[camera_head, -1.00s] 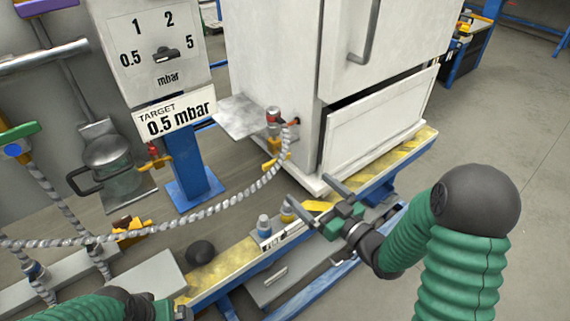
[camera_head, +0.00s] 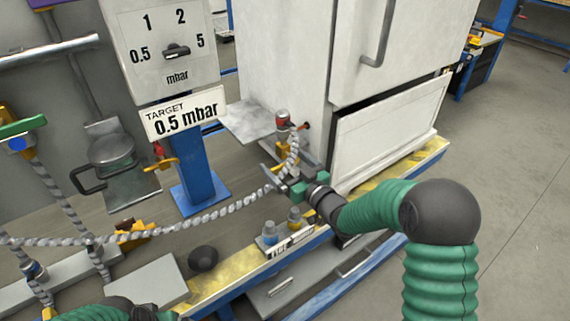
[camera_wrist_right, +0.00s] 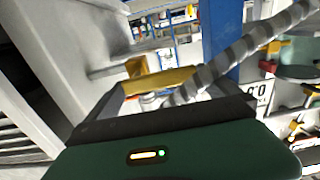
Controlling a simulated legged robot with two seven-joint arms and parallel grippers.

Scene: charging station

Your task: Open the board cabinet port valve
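The cabinet (camera_head: 285,60) is white, with a port on its lower left side. A fitting with a red top (camera_head: 282,120) sits at this port, and a braided hose (camera_head: 225,208) hangs from it. The yellow valve handle (camera_wrist_right: 165,82) shows ahead of my right gripper in the right wrist view; in the head view the gripper partly hides it. My right gripper (camera_head: 285,168) is open, with its fingers spread near the hose and handle. I cannot tell whether they touch the handle. My left gripper (camera_head: 145,308) is at the bottom left, mostly cut off.
A gauge panel (camera_head: 160,60) with a "TARGET 0.5 mbar" sign (camera_head: 185,112) stands on a blue post left of the cabinet. Small blue and yellow-capped parts (camera_head: 270,228) and a black knob (camera_head: 203,258) are on the bench front. Open floor (camera_head: 525,180) lies at the right.

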